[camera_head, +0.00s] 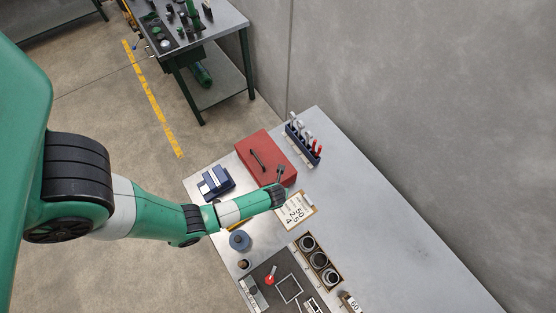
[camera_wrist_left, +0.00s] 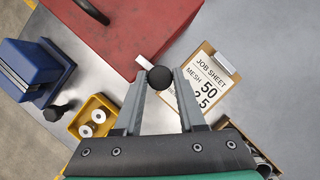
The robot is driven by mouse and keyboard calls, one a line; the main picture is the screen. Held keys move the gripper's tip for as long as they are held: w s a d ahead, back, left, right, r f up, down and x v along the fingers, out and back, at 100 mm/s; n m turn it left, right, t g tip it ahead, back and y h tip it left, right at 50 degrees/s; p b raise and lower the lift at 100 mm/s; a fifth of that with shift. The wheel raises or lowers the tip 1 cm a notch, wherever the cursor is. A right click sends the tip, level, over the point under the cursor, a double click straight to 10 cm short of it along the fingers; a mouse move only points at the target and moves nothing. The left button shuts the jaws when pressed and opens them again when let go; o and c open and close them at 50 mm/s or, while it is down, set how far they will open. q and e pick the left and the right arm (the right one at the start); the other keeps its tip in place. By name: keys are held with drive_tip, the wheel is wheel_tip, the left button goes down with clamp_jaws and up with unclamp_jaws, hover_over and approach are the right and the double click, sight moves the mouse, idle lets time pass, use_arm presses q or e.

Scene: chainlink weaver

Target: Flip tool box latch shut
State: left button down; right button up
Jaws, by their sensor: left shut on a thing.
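The red tool box (camera_head: 275,147) stands on the workbench with a dark handle (camera_head: 257,159) on its lid. It also fills the top of the left wrist view (camera_wrist_left: 140,28). My left gripper (camera_head: 282,186) is at the box's near right side. In the left wrist view my left gripper (camera_wrist_left: 161,85) is shut on a round black knob (camera_wrist_left: 160,77), held between its fingertips beside the box's edge. The knob looks like the end of the latch, but the rest of the latch is mostly hidden. My right gripper is in neither view.
A clipboard job sheet (camera_wrist_left: 208,82) lies right beside the gripper. A blue block-like tool (camera_head: 215,182) and a yellow tray (camera_wrist_left: 92,117) are left of it. A rack of tools (camera_head: 302,140) stands behind the box. The bench's right side (camera_head: 390,230) is clear.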

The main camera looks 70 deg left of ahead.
use_arm(q)
drive_tip(key=shift+m, duration=0.4)
drive_tip(key=c, duration=0.5)
unclamp_jaws()
drive_tip(key=p+v, duration=0.3)
drive_tip(key=v, duration=0.8)
drive_tip(key=shift+s+r, duration=0.2)
drive_tip(key=shift+r, duration=0.05)
drive_tip(key=shift+d, duration=0.1)
